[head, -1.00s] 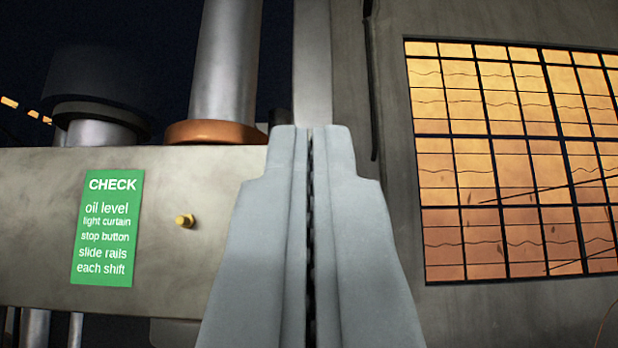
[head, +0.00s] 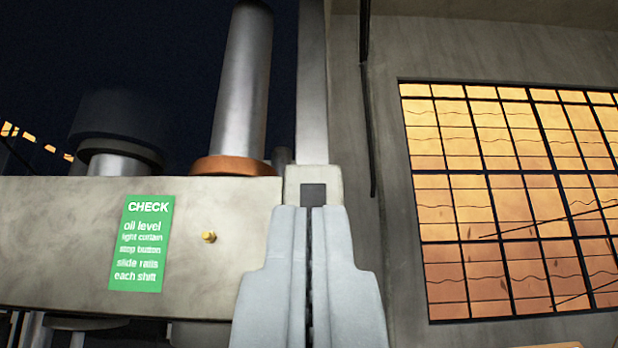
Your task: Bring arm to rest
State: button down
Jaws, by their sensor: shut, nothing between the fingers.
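My gripper (head: 309,212) shows at the bottom middle of the head view, pointing up and away. Its two pale grey fingers lie side by side with only a thin dark seam between them. It is shut and holds nothing. No flap disc is in view.
A grey machine beam (head: 60,240) with a green check sign (head: 141,243) and a brass knob (head: 209,237) stands at the left. A steel column (head: 242,90) rises above it. A grey upright (head: 312,90) stands behind my fingertips. A lit window (head: 510,200) fills the right wall.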

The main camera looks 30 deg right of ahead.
jog(key=s+a+f+n+g+y, duration=0.2)
jog(key=s+a+f+y, duration=0.3)
jog(key=s+f, duration=0.4)
jog(key=s+a+f+n+g+y, duration=0.2)
jog(key=s+a+f+y, duration=0.3)
jog(key=f, duration=1.2)
jog(key=s+a+f+n+g+y, duration=0.2)
jog(key=s+a+f+y, duration=0.3)
jog(key=s+f, duration=0.8)
jog(key=shift+s+a+n+y, duration=0.2)
jog(key=shift+a+n+y, duration=0.2)
jog(key=shift+a, duration=0.3)
